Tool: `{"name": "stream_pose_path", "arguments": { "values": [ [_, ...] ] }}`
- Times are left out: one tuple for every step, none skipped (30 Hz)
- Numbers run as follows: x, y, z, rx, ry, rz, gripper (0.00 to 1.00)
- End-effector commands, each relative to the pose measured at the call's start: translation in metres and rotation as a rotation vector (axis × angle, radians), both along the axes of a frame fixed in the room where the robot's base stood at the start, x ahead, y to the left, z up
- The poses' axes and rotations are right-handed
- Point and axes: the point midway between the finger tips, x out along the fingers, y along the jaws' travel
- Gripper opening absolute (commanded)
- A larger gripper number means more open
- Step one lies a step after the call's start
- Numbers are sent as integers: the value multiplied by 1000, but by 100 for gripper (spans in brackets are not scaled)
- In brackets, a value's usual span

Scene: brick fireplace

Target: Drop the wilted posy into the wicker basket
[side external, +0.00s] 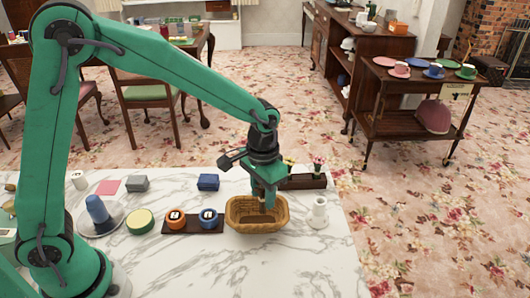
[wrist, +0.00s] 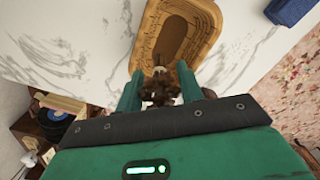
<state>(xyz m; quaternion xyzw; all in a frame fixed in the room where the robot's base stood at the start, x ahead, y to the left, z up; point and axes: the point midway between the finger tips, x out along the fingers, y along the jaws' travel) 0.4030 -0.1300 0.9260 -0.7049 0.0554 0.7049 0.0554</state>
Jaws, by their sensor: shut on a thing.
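The wicker basket (side external: 240,226) stands on the white marble table, below my gripper (side external: 266,203) in the side view. In the wrist view the basket (wrist: 203,48) lies just past the fingertips, its inside partly in view. My gripper (wrist: 159,82) is shut on the wilted posy (wrist: 160,90), a brown, dried bunch held between the two green fingers. In the side view the posy is too small and hidden to make out clearly. I cannot tell exactly how high it hangs over the basket.
A white vase (side external: 318,213) stands right of the basket. A dark wooden planter (side external: 302,181) is behind it. Left are a dark tray (side external: 193,225) with orange and blue items, a blue box (side external: 208,182) and a green-rimmed round thing (side external: 140,222). The table front is clear.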

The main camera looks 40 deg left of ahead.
Motion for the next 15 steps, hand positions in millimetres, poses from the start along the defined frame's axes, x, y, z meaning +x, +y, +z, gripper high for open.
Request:
{"name": "stream_pose_path", "arguments": {
  "values": [
    [0,0,-5,0,2,0,16],
    [0,0,-7,0,2,0,16],
    [0,0,-10,0,2,0,16],
    [0,0,-13,0,3,0,16],
    [0,0,-14,0,3,0,16],
    [0,0,-16,0,2,0,16],
    [0,0,-18,0,1,0,16],
    [0,0,-19,0,1,0,16],
    [0,0,-20,0,0,0,16],
    [0,0,-21,0,0,0,16],
    [0,0,-21,0,0,0,16],
    [0,0,-22,0,0,0,16],
    [0,0,-22,0,0,0,16],
    [0,0,-22,0,0,0,16],
    [0,0,-22,0,0,0,16]
  ]
}}
